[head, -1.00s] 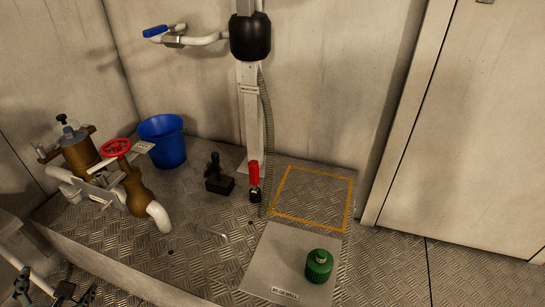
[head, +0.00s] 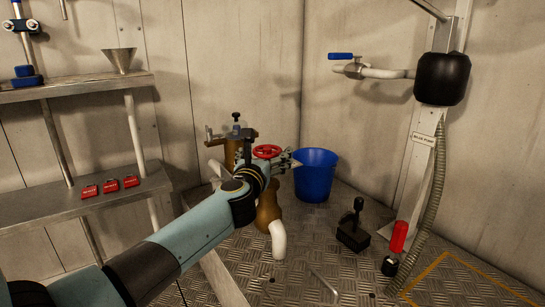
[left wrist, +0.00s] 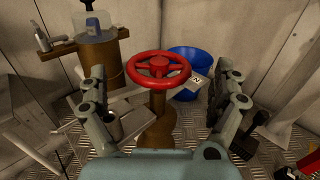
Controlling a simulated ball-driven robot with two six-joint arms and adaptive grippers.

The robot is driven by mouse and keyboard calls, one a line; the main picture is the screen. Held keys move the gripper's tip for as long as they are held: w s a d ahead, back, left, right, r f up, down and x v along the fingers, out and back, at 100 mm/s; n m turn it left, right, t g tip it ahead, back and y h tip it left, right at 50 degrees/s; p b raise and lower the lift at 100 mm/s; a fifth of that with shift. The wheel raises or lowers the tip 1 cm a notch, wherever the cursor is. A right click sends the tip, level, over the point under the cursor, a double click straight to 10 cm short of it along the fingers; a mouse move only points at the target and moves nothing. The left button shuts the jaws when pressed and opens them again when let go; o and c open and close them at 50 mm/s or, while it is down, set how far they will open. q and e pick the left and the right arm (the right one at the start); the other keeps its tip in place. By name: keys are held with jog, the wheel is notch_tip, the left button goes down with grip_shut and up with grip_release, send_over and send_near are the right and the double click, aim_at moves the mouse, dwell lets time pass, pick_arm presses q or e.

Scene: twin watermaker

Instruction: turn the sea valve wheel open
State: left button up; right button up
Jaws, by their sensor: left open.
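The red sea valve wheel (head: 267,152) sits on top of a brown valve body (head: 268,208) with a white curved pipe end. In the left wrist view the wheel (left wrist: 158,68) is seen whole, spoked, just ahead of the gripper. My left gripper (head: 270,168) is at the valve, partly hidden by my wrist in the head view. Its two fingers (left wrist: 166,84) are spread wide, one on each side of the wheel; I see no contact with the rim. My right gripper is not in view.
A blue bucket (head: 316,175) stands right behind the valve. A brown filter housing (head: 233,148) is close at its left. A black lever box (head: 353,232) and a red-handled item (head: 398,238) stand on the floor to the right. A metal shelf (head: 70,195) is at left.

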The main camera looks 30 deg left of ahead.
pick_arm(q)
jog(key=shift+x, duration=1.45)
jog(key=shift+s, duration=0.1)
jog(key=c, duration=1.7)
jog(key=shift+b, duration=0.3)
